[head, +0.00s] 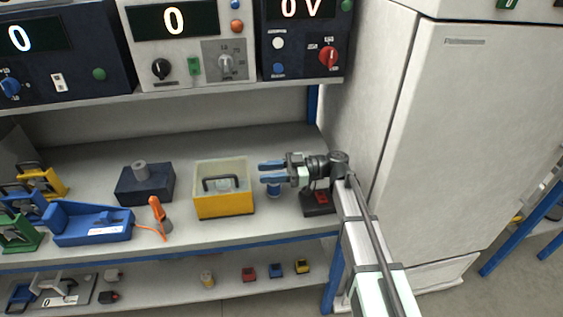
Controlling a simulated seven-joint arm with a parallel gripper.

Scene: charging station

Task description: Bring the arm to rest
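My gripper (266,172) is at the right part of the workbench (215,238) and points left. Its two blue fingers are apart with nothing visible between them, so it is open. The fingers are near the right side of a yellow box with a clear upper part and dark handle (223,188). A small blue cylindrical thing (273,190) shows just below the fingers; whether they touch it cannot be told. My arm reaches in from the lower right.
A black block with a red switch (319,199) stands under my wrist. A dark blue box (145,184), an orange-handled tool (157,212) and a blue tray (91,224) are further left. Instruments (174,45) fill the shelf above. A tall white cabinet (455,130) bounds the right.

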